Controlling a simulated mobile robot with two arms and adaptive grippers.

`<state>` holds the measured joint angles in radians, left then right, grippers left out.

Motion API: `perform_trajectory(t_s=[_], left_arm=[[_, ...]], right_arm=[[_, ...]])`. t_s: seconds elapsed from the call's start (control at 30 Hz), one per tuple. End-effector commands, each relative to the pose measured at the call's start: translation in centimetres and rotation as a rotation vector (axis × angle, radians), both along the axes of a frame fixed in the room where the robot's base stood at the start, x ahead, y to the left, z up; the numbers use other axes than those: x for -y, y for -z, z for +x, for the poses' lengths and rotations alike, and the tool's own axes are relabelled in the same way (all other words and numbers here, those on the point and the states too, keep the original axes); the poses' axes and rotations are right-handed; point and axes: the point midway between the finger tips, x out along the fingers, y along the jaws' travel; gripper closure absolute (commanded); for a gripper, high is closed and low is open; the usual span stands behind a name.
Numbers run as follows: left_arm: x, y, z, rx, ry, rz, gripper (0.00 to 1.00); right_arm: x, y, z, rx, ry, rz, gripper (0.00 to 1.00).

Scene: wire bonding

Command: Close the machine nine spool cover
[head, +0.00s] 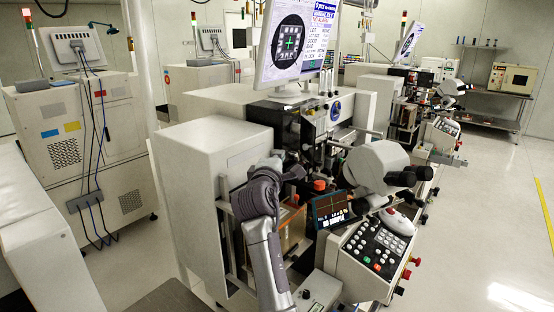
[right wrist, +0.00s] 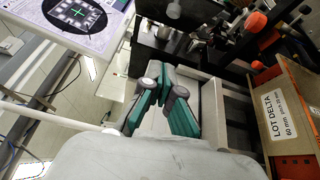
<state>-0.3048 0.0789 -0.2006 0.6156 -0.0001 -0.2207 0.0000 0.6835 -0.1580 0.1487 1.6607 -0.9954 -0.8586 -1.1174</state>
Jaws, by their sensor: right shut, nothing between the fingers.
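The bonding machine (head: 205,150) stands in the middle of the head view, with a large pale housing on its left. A dark upright part (head: 287,128) is on its front below the monitor. I cannot tell for sure which part is the spool cover, or whether it is open. My right gripper (head: 294,172) is in front of this dark area, small and partly lost against it. In the right wrist view my right gripper (right wrist: 168,80) has its green-padded fingers together and empty, pointing toward a black machine part (right wrist: 150,60). My left gripper is not in view.
A monitor (head: 292,45) stands above the machine. A brown box (right wrist: 290,105) labelled LOT DELTA sits right of my gripper in the right wrist view. A microscope head (head: 375,165), small tilted screen (head: 331,210) and keypad panel (head: 378,247) are at the right. The aisle floor (head: 490,200) is clear.

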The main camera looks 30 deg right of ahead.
Motion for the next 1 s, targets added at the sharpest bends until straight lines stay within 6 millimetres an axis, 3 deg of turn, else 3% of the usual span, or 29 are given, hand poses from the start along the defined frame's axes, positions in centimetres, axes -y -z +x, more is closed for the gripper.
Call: perform_trajectory(t_s=[0.2, 0.4, 1.0], left_arm=[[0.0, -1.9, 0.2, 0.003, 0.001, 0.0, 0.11], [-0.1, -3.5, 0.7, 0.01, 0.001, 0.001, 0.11], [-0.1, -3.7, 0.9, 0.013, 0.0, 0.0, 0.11]], right_arm=[[3.2, -0.4, 3.2, -0.002, 0.001, 0.001, 1.0], [5.5, -0.4, 1.6, -0.001, 0.001, 0.002, 1.0], [6.5, -0.1, 1.2, 0.0, 0.003, 0.001, 1.0]])
